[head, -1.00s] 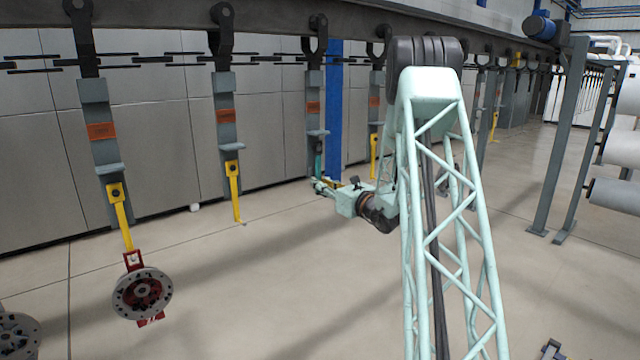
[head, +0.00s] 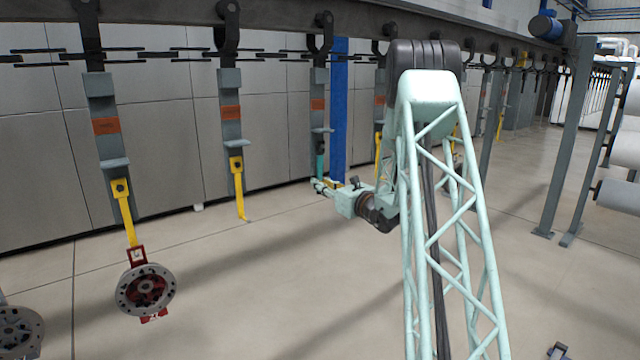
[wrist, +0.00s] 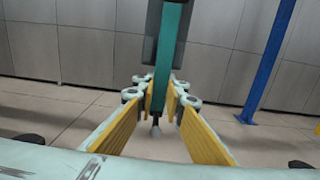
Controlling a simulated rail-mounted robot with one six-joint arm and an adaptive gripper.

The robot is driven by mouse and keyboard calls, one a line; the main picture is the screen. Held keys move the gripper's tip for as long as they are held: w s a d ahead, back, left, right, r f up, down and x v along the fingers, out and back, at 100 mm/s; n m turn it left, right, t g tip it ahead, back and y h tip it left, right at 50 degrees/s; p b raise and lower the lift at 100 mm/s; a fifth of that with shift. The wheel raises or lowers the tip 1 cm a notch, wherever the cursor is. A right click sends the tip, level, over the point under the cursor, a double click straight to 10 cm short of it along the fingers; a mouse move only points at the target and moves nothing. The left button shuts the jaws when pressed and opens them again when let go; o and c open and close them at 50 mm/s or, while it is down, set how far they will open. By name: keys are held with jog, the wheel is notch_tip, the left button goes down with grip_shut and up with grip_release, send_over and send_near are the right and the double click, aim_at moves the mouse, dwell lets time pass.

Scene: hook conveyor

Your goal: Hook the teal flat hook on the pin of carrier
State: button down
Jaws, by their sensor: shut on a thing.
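The teal flat hook (wrist: 173,60) stands upright between the yellow pads of my gripper (wrist: 162,108) in the wrist view. My gripper is shut on it near its lower end. In the head view the teal hook (head: 320,162) is a small strip just below a grey carrier (head: 319,110) with an orange label, and my gripper (head: 320,185) is at its lower end. In the wrist view the carrier's dark plate (wrist: 152,45) is right behind the hook's upper part. The pin is hidden behind the hook, and I cannot tell whether the two touch.
Carriers with yellow hooks hang to the left (head: 231,110) and far left (head: 106,125). The far left one bears a red holder with a round metal part (head: 146,289). A blue post (head: 339,110) stands behind the carrier. Grey posts (head: 565,140) stand at right.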

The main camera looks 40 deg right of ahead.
jog(key=shift+s+d+r, duration=0.1)
jog(key=shift+s, duration=0.05)
jog(key=c, duration=2.6)
grip_release()
jog(key=shift+d, duration=0.1)
jog(key=shift+s, duration=0.15)
jog(key=s, duration=1.1)
jog(key=shift+s, duration=0.4)
jog(key=shift+a, duration=0.2)
